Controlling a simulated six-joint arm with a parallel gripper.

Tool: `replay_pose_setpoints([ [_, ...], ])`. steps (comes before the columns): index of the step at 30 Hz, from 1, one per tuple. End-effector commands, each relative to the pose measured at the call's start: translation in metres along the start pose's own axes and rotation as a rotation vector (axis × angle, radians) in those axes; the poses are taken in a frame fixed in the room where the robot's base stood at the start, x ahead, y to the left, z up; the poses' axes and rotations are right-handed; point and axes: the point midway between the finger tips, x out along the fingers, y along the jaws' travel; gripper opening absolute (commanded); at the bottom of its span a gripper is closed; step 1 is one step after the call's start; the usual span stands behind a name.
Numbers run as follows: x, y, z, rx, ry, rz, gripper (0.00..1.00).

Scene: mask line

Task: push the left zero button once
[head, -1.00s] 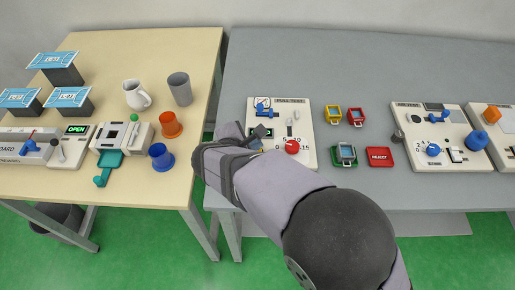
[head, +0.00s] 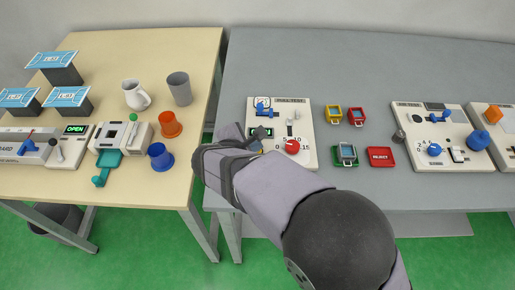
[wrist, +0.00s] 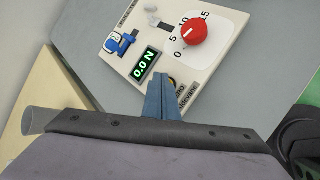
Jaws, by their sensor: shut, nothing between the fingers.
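The left test panel (head: 306,160) is a white plate on the grey table. It carries a red dial (head: 292,146), a blue clamp (head: 262,110) and a small display, which reads 0.0 N in the wrist view (wrist: 144,65). A small yellow and dark button (wrist: 172,83) shows in part beside my fingertips, below the display; the fingers hide the rest. My gripper (wrist: 161,80) is shut and empty, with its blue-grey fingers over the panel's near left part. Whether the tips touch the button, I cannot tell. In the head view my gripper (head: 254,141) is beside the display.
Yellow, red and green framed pieces (head: 333,115) and a red REJECT tray (head: 380,157) lie to the right. Another test panel (head: 434,165) stands beyond. A wooden table (head: 130,60) with cups and a pitcher is at left, across a gap.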

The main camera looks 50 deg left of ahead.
Motion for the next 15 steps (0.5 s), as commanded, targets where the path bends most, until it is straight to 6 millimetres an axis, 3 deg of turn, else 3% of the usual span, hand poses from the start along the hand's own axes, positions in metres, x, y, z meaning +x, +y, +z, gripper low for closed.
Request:
replay_pose_setpoints([
  [15,-0.0024,0.0013,0.0016,0.000,0.001,-0.002,0.00],
])
